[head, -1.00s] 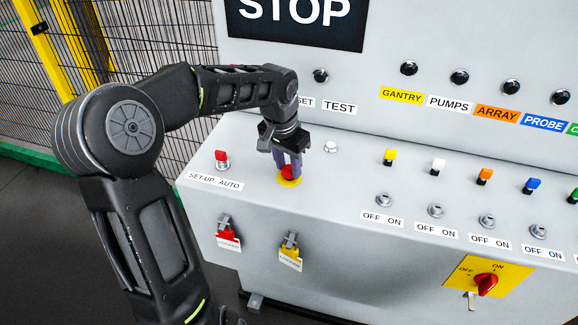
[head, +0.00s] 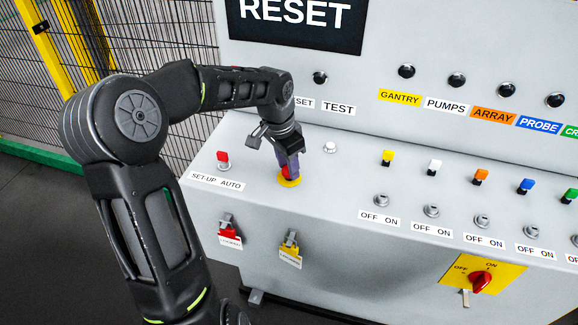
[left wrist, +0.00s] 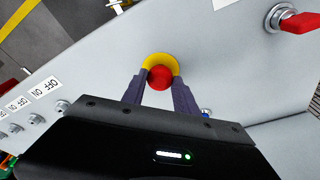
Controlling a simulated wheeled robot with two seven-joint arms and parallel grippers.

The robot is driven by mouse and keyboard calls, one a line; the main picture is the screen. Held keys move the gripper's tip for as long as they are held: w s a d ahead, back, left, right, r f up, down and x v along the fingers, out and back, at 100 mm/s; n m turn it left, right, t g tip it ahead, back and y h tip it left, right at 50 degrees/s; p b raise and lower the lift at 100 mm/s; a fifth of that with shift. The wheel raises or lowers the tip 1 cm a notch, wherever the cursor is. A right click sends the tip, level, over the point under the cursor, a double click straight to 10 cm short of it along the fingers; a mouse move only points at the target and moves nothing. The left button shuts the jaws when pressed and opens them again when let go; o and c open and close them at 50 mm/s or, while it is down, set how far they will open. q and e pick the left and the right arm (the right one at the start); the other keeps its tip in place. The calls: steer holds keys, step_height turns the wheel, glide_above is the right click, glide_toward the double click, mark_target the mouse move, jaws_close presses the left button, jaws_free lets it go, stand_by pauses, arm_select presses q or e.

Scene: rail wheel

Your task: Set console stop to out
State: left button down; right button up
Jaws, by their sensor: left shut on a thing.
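The console stop is a red mushroom button (left wrist: 161,77) on a yellow round base (head: 289,182) on the console's sloped top. My left gripper (head: 288,170) comes down on it from above, with its purple fingers around the red head. In the left wrist view the two fingers (left wrist: 161,86) are at either side of the red button and shut on it. The fingers hide most of the button in the head view. The display (head: 295,15) above reads RESET. My right gripper is not in view.
A red key switch (head: 223,157) is left of the stop and a white button (head: 330,146) is right of it. Several coloured buttons and OFF/ON key switches continue to the right. A yellow-plated red rotary switch (head: 481,281) is on the front face. Mesh fencing stands behind at left.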

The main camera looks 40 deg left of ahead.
arm_select(q)
steer(key=shift+s+f+m, duration=0.3)
steer(key=shift+f+m, duration=0.15)
steer(key=shift+m, duration=0.05)
steer(key=shift+w+r+p, duration=0.2)
steer(key=shift+r+p, duration=0.25)
steer(key=shift+p, duration=0.1)
steer(key=shift+c, duration=0.6)
jaws_free()
steer(key=shift+w+r, duration=0.1)
steer(key=shift+r, duration=0.1)
steer(key=shift+r, duration=0.1)
step_height(320, 180, up, 2)
steer(key=shift+p, duration=0.85)
steer(key=shift+r, duration=1.95)
